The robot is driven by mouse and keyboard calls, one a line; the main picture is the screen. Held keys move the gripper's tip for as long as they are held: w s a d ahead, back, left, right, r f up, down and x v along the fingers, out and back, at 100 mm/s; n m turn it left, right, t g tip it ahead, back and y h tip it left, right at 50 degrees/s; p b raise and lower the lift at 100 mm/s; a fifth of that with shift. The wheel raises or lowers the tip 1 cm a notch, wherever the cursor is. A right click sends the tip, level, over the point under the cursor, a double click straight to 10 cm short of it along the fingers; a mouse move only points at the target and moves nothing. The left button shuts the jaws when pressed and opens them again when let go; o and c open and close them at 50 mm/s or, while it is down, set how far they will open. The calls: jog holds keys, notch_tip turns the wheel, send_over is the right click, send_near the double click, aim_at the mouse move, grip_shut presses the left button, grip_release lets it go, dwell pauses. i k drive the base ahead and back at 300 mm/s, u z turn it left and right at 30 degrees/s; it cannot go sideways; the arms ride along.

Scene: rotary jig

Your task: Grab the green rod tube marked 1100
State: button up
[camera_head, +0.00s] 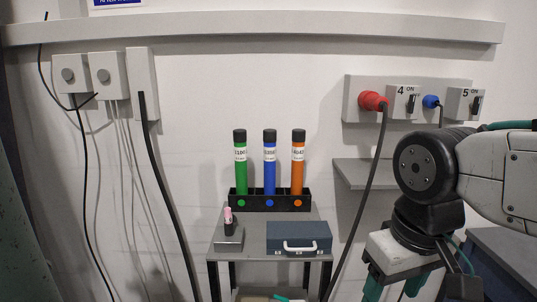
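The green rod tube (241,175) stands upright at the left end of a black rack (282,203), with a black cap and a white label. The label's small print looks like 1100 but is blurred. Its lower end is hidden in the rack, above a green dot. A blue tube (270,176) and an orange tube (298,176) stand to its right. My gripper (394,289) is at the lower right, well apart from the rack, pointing down. Its two teal fingers are spread with nothing visible between them; their tips are near the bottom edge.
The rack sits at the back of a small grey table (257,240). A blue-grey case (299,237) and a grey box with a pink-topped item (229,236) stand in front of it. A black cable (367,195) hangs between table and arm. A grey shelf (364,173) juts from the wall.

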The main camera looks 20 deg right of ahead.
aim_at(239, 135)
jog(key=u, duration=0.05)
jog(key=k, duration=0.35)
jog(key=z, duration=1.2)
jog(key=i, duration=0.65)
jog(key=u, duration=0.5)
jog(key=i, duration=0.8)
jog(key=u, duration=0.8)
